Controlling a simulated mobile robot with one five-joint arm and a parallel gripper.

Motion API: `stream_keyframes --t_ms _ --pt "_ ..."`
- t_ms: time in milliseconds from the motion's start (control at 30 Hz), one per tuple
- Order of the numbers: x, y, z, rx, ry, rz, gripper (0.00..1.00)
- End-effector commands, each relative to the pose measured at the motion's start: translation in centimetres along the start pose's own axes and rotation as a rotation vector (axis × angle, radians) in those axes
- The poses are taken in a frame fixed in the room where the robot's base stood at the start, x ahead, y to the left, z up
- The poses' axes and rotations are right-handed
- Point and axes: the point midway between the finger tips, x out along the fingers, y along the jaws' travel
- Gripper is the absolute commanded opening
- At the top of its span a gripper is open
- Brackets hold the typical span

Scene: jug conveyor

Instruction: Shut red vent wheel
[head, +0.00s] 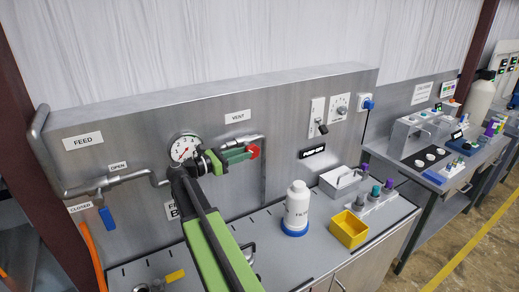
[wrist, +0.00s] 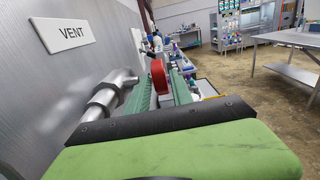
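The red vent wheel (head: 254,151) sits on the silver pipe below the VENT label (head: 237,116), on the upright metal panel. In the wrist view the red wheel (wrist: 158,76) shows nearly edge-on beside the pipe (wrist: 108,96). My gripper (head: 248,154) reaches it from the left in the head view. In the wrist view its two green fingers (wrist: 160,88) lie close together, one on each side of the wheel, and appear shut on it. The fingers hide part of the wheel.
A pressure gauge (head: 185,149) is just behind my arm. A white bottle (head: 297,209), a yellow bin (head: 349,229) and a metal box (head: 340,181) stand on the bench to the right. A lever switch (head: 318,117) is on the panel. The bench between gripper and bottle looks clear.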

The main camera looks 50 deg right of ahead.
Motion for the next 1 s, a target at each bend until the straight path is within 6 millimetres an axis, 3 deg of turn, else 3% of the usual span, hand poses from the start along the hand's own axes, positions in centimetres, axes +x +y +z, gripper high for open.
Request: stream_keyframes --t_ms 200,400,700,900,1000 --pt "5.0 0.0 0.0 0.000 0.000 -0.001 0.27" --pt "7.2 0.1 0.0 0.001 0.001 0.001 0.27" --pt "7.5 0.1 0.0 0.001 0.001 0.002 0.27" --pt "7.5 0.1 0.0 0.001 0.001 0.002 0.02" --pt "7.4 0.1 0.0 0.001 0.001 0.002 0.00"
